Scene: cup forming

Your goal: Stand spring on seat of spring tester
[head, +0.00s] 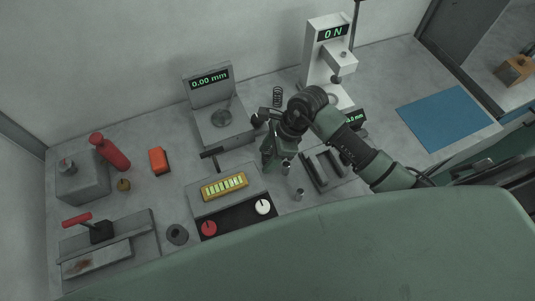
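A dark coil spring (277,96) shows upright just behind my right gripper; I cannot tell what it rests on. The spring tester (321,62) is the pale column with the "0 N" display at the back. Its ram (337,78) hangs over the base, and my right arm hides much of the base and seat area. My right gripper (277,160) points down over the middle of the bench, in front of the spring and left of the tester. Its fingers are small and partly hidden, so their opening is unclear. My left gripper is out of view.
A gauge reading "0.00 mm" (207,88) stands left of the tester. A yellow rack (223,186), small metal cylinders (299,194) and a grey slotted block (322,172) lie near the gripper. A blue mat (446,117) lies bare on the right.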

